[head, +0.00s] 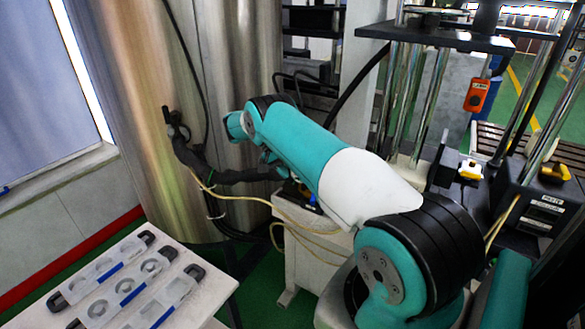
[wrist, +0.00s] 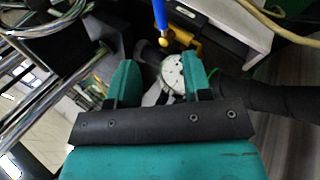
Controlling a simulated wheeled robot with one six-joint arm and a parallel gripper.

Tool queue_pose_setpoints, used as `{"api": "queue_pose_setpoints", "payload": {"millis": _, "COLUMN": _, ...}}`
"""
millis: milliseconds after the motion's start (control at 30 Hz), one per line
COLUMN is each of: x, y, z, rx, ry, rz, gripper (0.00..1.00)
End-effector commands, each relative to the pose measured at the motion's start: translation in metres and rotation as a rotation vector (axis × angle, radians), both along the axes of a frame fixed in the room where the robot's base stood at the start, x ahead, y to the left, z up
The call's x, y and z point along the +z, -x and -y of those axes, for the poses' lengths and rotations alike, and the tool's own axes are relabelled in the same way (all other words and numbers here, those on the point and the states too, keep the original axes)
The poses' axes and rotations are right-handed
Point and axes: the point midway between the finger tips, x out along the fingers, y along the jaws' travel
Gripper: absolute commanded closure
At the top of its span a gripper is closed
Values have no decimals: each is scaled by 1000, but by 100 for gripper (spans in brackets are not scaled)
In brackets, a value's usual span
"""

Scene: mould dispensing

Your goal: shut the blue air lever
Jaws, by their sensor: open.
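In the wrist view the blue air lever (wrist: 160,14) stands out at the top middle.
A round white gauge (wrist: 173,72) and a yellow fitting (wrist: 184,45) sit beyond the fingers. A thick black hose (wrist: 285,97) runs to the right. Thin yellow cables (head: 235,198) cross near the steel tank (head: 240,55). A white table (head: 198,313) with moulds stands lower left.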

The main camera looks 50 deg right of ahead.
Motion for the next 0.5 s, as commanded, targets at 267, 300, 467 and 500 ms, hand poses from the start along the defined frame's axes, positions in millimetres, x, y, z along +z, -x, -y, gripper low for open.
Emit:
{"api": "queue_pose_setpoints", "payload": {"millis": 267, "x": -1, "y": 0, "z": 10, "rx": 1, "ry": -11, "rz": 20, "gripper": 55}}
{"api": "queue_pose_setpoints", "payload": {"millis": 300, "x": -1, "y": 0, "z": 18, "rx": 1, "ry": -22, "rz": 38, "gripper": 55}}
{"api": "queue_pose_setpoints", "payload": {"millis": 467, "x": 4, "y": 9, "z": 62, "rx": 9, "ry": -97, "rz": 168, "gripper": 55}}
{"api": "queue_pose_setpoints", "payload": {"millis": 500, "x": 7, "y": 15, "z": 72, "rx": 8, "ry": -122, "rz": 211, "gripper": 55}}
